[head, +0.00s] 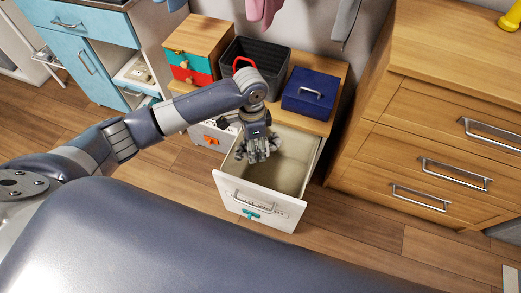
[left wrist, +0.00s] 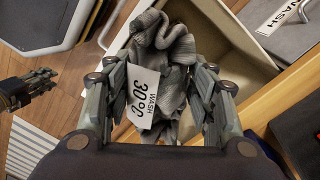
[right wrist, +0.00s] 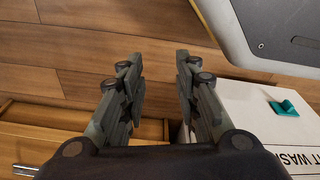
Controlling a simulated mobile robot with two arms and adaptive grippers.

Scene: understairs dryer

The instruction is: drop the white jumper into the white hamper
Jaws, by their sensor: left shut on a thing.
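My left gripper (head: 258,152) is over the open white hamper (head: 284,214), a pull-out bin with a metal handle and a teal clip on its front. In the left wrist view the gripper (left wrist: 167,105) is shut on a crumpled knit jumper (left wrist: 172,62), which looks grey there. A white tag (left wrist: 143,97) reading "WASH 30°C" hangs on it. The jumper hangs above the hamper's beige inside (left wrist: 222,55). My right gripper (right wrist: 158,88) is open and empty, above the wooden floor. The hamper's white front (right wrist: 262,118) with its teal clip shows beside it.
Behind the hamper, a wooden bench holds a black basket (head: 270,65), a blue box (head: 311,92) and a small drawer unit (head: 190,58). Another white bin front (head: 200,131) with an orange clip is to the left. A wooden dresser (head: 430,120) stands close on the right.

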